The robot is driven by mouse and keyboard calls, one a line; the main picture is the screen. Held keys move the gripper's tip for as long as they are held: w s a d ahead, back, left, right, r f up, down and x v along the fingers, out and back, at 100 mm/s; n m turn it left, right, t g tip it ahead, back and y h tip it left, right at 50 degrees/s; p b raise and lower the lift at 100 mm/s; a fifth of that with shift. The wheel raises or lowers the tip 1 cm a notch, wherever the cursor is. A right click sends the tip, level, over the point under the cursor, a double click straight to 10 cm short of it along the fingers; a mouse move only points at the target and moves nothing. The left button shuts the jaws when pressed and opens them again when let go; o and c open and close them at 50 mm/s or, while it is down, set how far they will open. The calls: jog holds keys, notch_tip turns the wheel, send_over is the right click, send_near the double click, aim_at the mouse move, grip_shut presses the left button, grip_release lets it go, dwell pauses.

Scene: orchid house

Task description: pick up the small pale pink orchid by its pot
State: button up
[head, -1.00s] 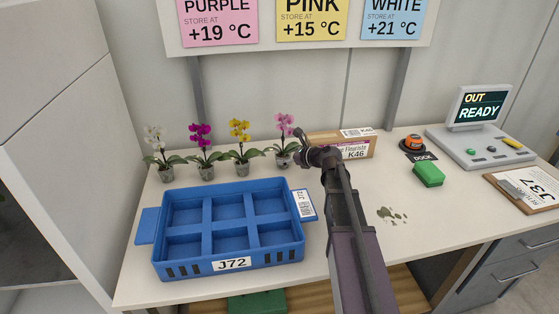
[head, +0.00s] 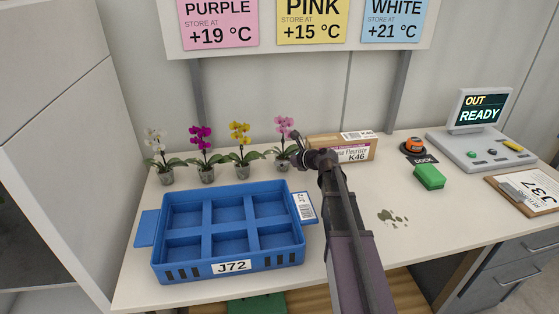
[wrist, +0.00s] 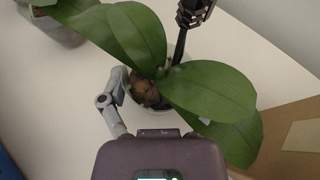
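The small pale pink orchid (head: 284,126) stands at the right end of a row of potted orchids, in a clear pot (head: 282,163) on the bench. My gripper (head: 298,152) is at the right side of this orchid, low near its leaves. In the wrist view the pot (wrist: 148,92) with brown bark lies just ahead of my gripper's palm, under broad green leaves (wrist: 212,90). One grey finger (wrist: 115,95) is close along the pot's left side; I cannot tell if it touches. The other finger is hidden by leaves.
White (head: 156,140), magenta (head: 202,138) and yellow (head: 240,132) orchids stand to the left. An empty blue crate (head: 231,266) is in front. A cardboard box (head: 366,151) stands close on the right. A green block (head: 429,177) and console (head: 480,150) are further right.

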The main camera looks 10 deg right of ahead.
aim_at(284, 147)
jog(key=shift+r, duration=0.1)
dwell(0.3)
notch_tip(284, 147, up, 10)
jog(key=p, duration=1)
dwell(0.6)
